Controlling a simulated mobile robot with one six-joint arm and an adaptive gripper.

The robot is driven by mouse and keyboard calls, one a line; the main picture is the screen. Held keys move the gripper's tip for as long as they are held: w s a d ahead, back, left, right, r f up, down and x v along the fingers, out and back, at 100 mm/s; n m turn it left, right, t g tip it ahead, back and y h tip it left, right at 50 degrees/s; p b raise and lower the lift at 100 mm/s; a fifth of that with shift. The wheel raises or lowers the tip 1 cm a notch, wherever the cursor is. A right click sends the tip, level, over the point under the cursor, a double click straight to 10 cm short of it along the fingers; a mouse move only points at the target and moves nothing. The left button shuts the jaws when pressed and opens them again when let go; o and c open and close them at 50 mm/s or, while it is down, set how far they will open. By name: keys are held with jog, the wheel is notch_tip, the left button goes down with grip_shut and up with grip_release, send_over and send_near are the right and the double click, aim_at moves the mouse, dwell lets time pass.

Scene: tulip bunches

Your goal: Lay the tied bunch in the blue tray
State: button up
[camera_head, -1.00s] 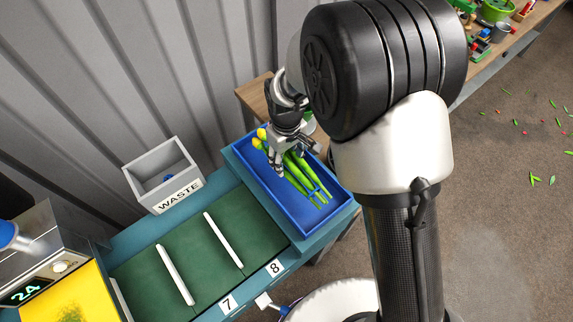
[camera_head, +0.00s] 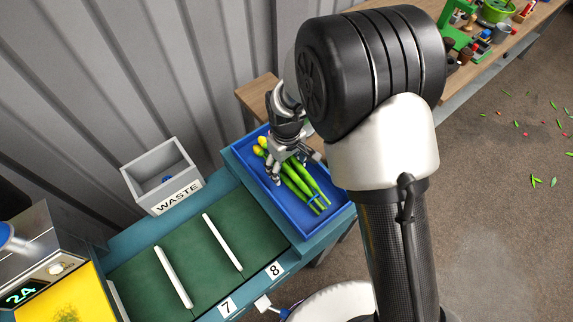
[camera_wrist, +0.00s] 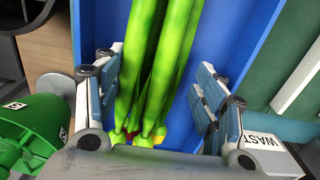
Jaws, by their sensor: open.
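The tulip bunch (camera_head: 297,180) lies in the blue tray (camera_head: 279,204), its yellow heads toward the back and its green stems toward the front. A blue tie shows near the stem ends. In the wrist view the green stems (camera_wrist: 160,60) run between my fingers over the blue tray floor (camera_wrist: 215,50). My gripper (camera_head: 291,172) is over the head half of the bunch, its fingers apart on both sides of the stems. In the wrist view my gripper (camera_wrist: 158,92) is open, with clear gaps beside the stems. The flower heads are mostly hidden there.
A grey WASTE bin (camera_head: 160,177) stands left of the tray. A green belt (camera_head: 195,255) with white dividers and slots marked 7 and 8 lies in front. A green object (camera_wrist: 35,135) is near my gripper's left side. Scraps lie on the floor at right.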

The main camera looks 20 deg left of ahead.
aim_at(287, 166)
notch_tip(287, 166, up, 12)
jog(key=p, duration=0.3)
jog(key=shift+r, duration=0.2)
